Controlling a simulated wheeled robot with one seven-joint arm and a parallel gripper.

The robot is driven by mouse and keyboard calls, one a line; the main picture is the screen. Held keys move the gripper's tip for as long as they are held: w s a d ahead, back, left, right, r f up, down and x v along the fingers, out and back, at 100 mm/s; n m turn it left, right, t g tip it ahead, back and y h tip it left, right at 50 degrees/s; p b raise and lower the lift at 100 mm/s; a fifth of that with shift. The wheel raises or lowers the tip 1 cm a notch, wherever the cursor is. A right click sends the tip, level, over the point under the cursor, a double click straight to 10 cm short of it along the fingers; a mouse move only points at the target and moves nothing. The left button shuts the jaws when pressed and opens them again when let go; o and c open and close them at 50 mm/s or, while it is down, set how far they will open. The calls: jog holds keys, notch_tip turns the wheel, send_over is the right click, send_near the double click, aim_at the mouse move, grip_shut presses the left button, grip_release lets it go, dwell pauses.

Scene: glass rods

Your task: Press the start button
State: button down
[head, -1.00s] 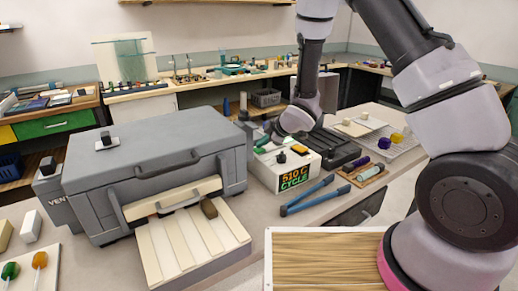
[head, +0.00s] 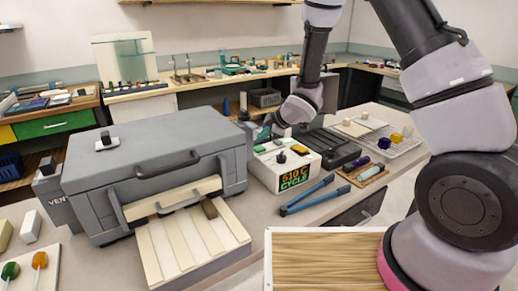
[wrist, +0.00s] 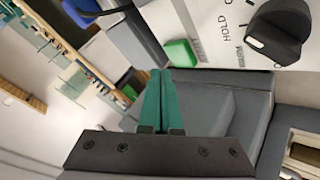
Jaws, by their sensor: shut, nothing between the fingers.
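The control box (head: 268,175) is white, with a lit "510 C CYCLE" display (head: 296,179) on its front. On its top are a green button (head: 260,149), a black knob (head: 281,157) and an orange button (head: 300,149). My gripper (head: 265,132) is shut and empty, a little above and behind the green button. In the wrist view its green fingers (wrist: 158,78) are pressed together, and the green button (wrist: 180,53) shows just beyond their tips, with a gap between. The knob (wrist: 278,32) is to the right, near the word "HOLD". The label by the green button is hard to read.
A grey kiln (head: 160,150) stands left of the box, with a slatted tray (head: 190,245) in front. Blue-handled pliers (head: 306,197) lie before the box. A dark tray (head: 335,147) and purple pieces (head: 355,163) are to the right.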

aim_at(262, 149)
jog(key=shift+r, duration=1.95)
jog(key=shift+d+r, duration=0.1)
jog(key=s+d+r+m+t+h, duration=0.1)
jog(key=s+d+r+m+h, duration=0.15)
jog(key=d+r+m, duration=0.55)
jog(key=s+d+r+m+t+h, duration=0.1)
jog(key=d+r+m+h, duration=0.25)
jog(key=d+r, duration=0.85)
jog(key=s+d+r+m, duration=0.2)
jog(key=s+m, duration=0.1)
jog(key=s, duration=0.4)
jog(key=s+d+r+m+y, duration=0.1)
jog(key=s+d+r+m, duration=0.1)
jog(key=s, duration=0.6)
jog(key=s+d+r+m+g, duration=0.1)
jog(key=s+r+m, duration=0.3)
jog(key=s+m, duration=0.2)
jog(key=shift+s+d, duration=0.4)
jog(key=shift+s, duration=0.5)
